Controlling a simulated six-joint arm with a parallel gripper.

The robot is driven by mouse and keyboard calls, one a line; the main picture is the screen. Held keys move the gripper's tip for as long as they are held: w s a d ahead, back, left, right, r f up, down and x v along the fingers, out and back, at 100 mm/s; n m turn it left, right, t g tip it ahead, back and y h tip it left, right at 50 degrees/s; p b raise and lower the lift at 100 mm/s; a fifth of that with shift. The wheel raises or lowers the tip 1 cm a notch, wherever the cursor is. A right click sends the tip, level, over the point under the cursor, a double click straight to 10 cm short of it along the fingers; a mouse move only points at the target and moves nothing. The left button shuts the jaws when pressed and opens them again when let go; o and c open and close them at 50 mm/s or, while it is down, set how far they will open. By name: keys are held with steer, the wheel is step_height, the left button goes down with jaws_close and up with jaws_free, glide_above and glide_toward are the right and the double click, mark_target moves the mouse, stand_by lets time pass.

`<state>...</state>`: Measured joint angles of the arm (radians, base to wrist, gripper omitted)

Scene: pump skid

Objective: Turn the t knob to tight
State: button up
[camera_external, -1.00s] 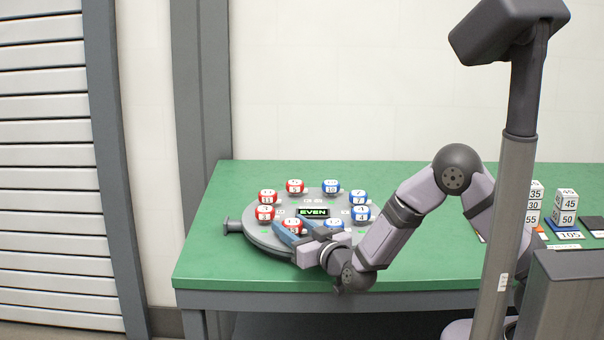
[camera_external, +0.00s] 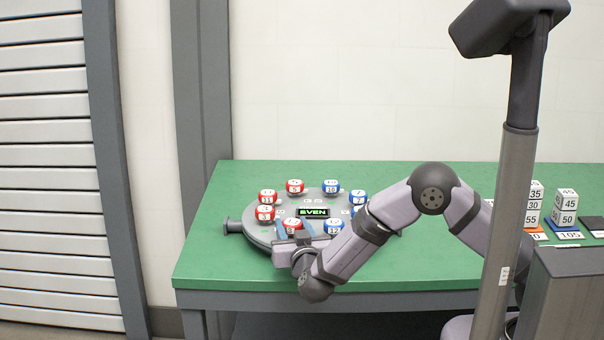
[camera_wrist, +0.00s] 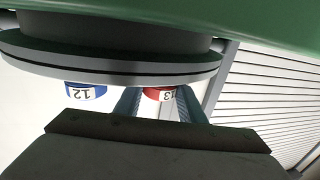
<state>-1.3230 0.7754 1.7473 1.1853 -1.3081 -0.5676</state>
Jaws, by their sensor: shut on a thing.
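A grey knob-like piece (camera_external: 233,226) sticks out from the left side of a round grey disc (camera_external: 258,236); I cannot tell whether it is the T knob, and no "tight" mark is readable. My gripper (camera_external: 294,229) is at the disc's front edge, well right of that piece. Its two blue-grey fingers are closed around a red-and-white numbered ball (camera_external: 293,224). In the wrist view the ball (camera_wrist: 161,94) reads 13 and sits between the fingertips (camera_wrist: 160,103). The gripper body hides part of the disc's front rim.
Several red and blue numbered balls ring the disc, including a blue 12 (camera_wrist: 85,91) beside my fingers. A display (camera_external: 313,212) reads EVEN. Numbered white blocks (camera_external: 564,208) stand at the right of the green table (camera_external: 420,278). The table's front left is clear.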

mark_target(288, 232)
steer(key=m+h, duration=0.3)
steer(key=h, duration=0.2)
steer(key=shift+a, duration=0.1)
steer(key=shift+f+m+h+b, duration=0.1)
steer(key=shift+m+h+b, duration=0.4)
steer(key=shift+m+h, duration=0.85)
steer(key=shift+m+g+h+b, duration=0.25)
steer(key=shift+g+h+b, duration=0.05)
steer(key=shift+h, duration=0.65)
steer(key=o, duration=1)
steer(key=shift+r, duration=0.2)
steer(key=shift+o, duration=0.2)
steer(key=shift+s, duration=0.1)
steer(key=shift+b+v, duration=0.55)
steer(key=shift+v, duration=3.05)
